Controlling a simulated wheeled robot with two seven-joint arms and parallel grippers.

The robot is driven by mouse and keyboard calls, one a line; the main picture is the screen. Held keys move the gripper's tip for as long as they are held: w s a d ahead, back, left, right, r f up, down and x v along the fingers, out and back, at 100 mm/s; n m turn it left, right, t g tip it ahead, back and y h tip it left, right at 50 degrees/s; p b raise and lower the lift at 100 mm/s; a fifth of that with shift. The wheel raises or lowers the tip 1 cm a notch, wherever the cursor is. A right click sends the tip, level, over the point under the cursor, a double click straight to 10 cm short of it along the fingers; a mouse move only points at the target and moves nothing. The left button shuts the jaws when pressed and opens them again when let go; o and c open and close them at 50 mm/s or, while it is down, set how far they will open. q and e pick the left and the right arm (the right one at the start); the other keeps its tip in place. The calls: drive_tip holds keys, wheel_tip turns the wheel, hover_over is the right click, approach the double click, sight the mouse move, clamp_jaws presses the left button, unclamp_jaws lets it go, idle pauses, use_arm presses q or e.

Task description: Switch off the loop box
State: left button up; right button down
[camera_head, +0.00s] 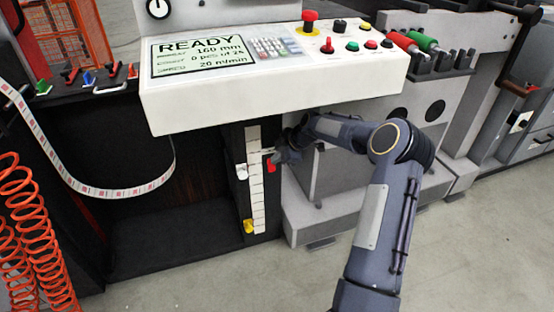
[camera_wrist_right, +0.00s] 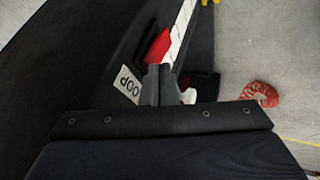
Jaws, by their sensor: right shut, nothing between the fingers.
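The loop box (camera_head: 150,225) is the dark open bay under the control panel, with a paper web hanging in a loop in it. A white scale strip (camera_head: 256,205) runs down its right post, with a white piece (camera_head: 241,172), a red piece (camera_head: 269,168) and a yellow piece (camera_head: 248,226) beside it. My right gripper (camera_head: 277,156) is shut and empty, close to the red piece. In the wrist view its fingertips (camera_wrist_right: 158,70) are just below the red piece (camera_wrist_right: 157,46), beside a partly hidden label (camera_wrist_right: 130,84) with letters like "OOP". I cannot tell whether they touch.
The control panel (camera_head: 270,90) overhangs the bay and reads READY. It carries a red mushroom button (camera_head: 309,20) and several smaller buttons. Orange coiled hoses (camera_head: 25,230) hang at the left. Grey machine housings stand at the right; the floor in front is clear.

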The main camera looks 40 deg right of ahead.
drive_tip(key=shift+r, duration=0.1)
drive_tip(key=s+d+r+p, duration=0.2)
drive_tip(key=s+d, duration=0.1)
drive_tip(key=s, duration=0.3)
drive_tip(key=s+d+r+p, duration=0.2)
drive_tip(key=s+d, duration=0.1)
drive_tip(key=s, duration=0.4)
drive_tip(key=shift+s+d, duration=0.15)
drive_tip(key=shift+d, duration=0.2)
drive_tip(key=shift+f, duration=0.1)
